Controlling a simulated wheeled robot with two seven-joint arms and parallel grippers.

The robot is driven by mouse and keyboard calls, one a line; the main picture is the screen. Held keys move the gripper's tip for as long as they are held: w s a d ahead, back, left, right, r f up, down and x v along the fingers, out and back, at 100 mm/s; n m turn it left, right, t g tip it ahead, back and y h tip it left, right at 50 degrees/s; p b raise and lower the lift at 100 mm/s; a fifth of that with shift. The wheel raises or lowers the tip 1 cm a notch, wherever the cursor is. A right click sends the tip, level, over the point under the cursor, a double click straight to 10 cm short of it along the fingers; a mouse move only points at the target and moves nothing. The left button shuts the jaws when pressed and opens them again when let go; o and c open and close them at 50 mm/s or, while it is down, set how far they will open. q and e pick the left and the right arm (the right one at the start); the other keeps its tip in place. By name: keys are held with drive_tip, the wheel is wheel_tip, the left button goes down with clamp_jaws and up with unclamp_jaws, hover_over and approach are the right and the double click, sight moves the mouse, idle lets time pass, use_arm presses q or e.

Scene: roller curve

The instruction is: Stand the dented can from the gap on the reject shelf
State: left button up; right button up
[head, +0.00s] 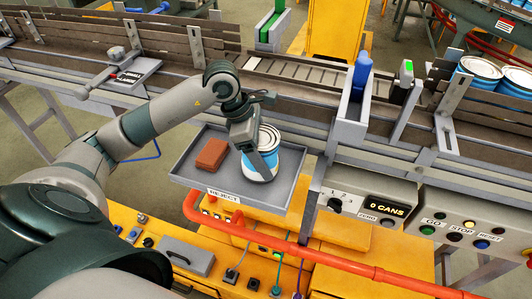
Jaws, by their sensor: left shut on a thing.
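My left gripper (256,151) is shut on a blue-and-white can (262,163). The can is upright over the right part of the grey reject shelf (192,174), which carries a REJECT label. I cannot tell whether its base touches the shelf. The gripper covers part of the can's near side and no dent can be made out. My right gripper is not in view.
A red-brown block (211,154) lies on the shelf left of the can. The conveyor (300,72) runs behind, with a blue-topped post (359,80) and more cans (480,74) at the right. A control panel (460,232) stands at the lower right.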

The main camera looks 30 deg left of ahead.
use_arm(q)
drive_tip(key=shift+f, duration=0.35)
drive_tip(key=shift+f, duration=0.15)
drive_tip(key=o, duration=1.2)
